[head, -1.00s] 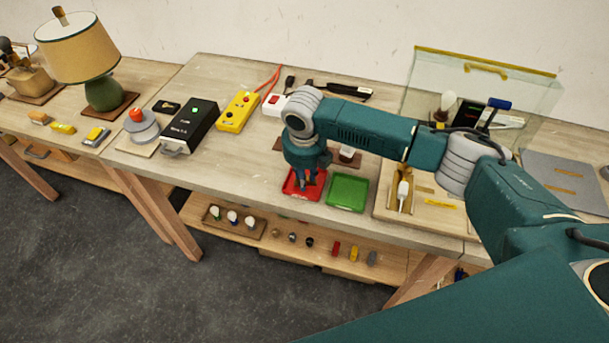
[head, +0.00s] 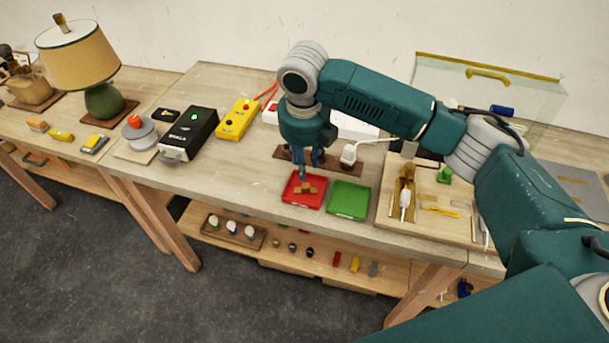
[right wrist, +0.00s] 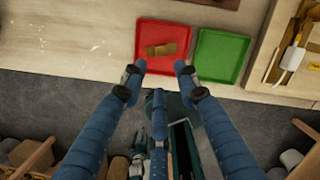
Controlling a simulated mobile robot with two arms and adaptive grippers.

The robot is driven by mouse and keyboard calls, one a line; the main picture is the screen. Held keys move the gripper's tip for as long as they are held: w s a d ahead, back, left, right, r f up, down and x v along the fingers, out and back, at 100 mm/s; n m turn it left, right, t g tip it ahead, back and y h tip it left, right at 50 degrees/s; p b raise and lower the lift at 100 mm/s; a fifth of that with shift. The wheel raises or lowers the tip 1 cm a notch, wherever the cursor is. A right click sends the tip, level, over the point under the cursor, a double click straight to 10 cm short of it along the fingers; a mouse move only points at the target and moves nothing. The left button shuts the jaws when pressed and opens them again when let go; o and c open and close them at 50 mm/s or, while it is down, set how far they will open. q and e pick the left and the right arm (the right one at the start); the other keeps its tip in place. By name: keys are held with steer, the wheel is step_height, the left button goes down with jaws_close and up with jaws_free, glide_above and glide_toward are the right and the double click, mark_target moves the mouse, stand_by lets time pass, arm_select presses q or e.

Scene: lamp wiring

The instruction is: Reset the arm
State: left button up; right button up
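My right gripper (head: 305,172) hangs pointing down, just above and behind the red tray (head: 290,200) in the head view. The red tray also shows in the right wrist view (right wrist: 150,76) and holds small brown pieces (right wrist: 163,49). The green tray (head: 348,202) stands right of it, empty. My right arm is bent over the table from the right.
A black box (head: 190,132) with a green light and a yellow box (head: 238,118) stand left of the arm. A lamp (head: 80,55) stands far left. A clear panel (head: 450,85) stands behind the wooden board (head: 440,228) at right. A shelf below holds bulbs.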

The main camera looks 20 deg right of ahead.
steer(key=shift+s+r, duration=0.1)
steer(key=shift+r, duration=0.75)
